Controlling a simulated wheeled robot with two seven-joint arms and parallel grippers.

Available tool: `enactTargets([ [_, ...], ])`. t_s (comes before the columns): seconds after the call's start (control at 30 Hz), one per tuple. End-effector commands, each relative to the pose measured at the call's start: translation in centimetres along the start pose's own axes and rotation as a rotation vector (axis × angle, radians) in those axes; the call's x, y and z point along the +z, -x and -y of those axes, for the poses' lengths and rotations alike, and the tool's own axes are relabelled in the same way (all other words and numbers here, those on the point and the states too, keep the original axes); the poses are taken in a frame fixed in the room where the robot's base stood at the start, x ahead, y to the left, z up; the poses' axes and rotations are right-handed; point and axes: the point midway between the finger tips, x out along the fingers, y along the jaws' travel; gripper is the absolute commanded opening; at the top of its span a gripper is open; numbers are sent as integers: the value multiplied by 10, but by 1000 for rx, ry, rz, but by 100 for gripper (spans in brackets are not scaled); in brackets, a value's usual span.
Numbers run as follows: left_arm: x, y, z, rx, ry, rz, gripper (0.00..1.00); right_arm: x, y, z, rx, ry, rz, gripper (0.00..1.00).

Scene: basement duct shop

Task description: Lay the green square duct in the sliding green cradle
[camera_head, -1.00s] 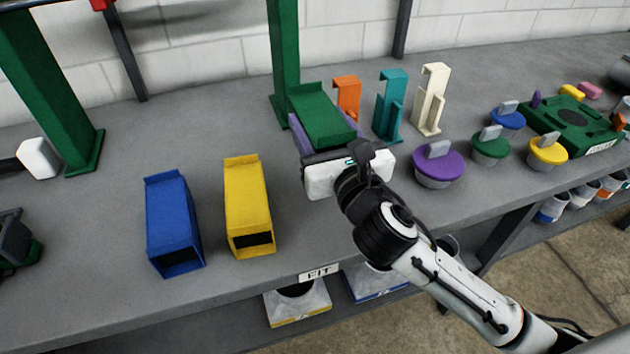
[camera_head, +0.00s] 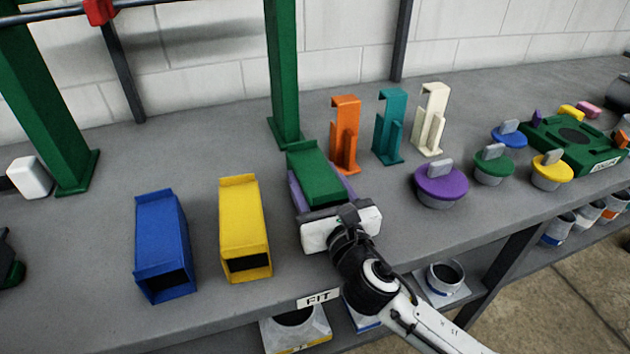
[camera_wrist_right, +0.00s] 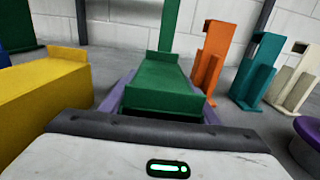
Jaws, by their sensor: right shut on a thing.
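The green square duct (camera_head: 316,176) is between the pale purple fingers of my right gripper (camera_head: 318,190), which is shut on it. The fingers lie along its two sides in the right wrist view, where the duct (camera_wrist_right: 165,82) points away from the camera. My left gripper is not in view.
A yellow duct (camera_head: 244,225) and a blue duct (camera_head: 163,240) lie left of my right gripper. Orange (camera_head: 345,135), teal (camera_head: 389,125) and cream (camera_head: 432,120) upright pieces stand behind right. A purple lidded pot (camera_head: 440,184) is right. A green post (camera_head: 283,75) stands behind.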

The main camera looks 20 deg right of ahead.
Motion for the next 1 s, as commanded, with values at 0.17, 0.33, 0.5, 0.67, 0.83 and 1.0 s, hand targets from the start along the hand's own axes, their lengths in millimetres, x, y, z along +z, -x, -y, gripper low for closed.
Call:
enactTargets([
  [0.17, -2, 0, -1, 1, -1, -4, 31, 0, 0, 0, 0, 0, 2, 26],
  [0.33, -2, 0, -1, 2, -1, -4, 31, -2, 0, 0, 0, 0, 0, 73],
  [0.5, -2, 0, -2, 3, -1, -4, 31, -2, 0, 0, 0, 0, 0, 73],
  [0.67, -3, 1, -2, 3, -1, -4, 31, 1, 0, 0, 0, 0, 1, 73],
  [0.83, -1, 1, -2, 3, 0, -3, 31, -1, 19, 0, 2, 1, -2, 73],
  [1.0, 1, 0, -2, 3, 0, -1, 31, -1, 56, 0, 2, 0, -2, 73],
])
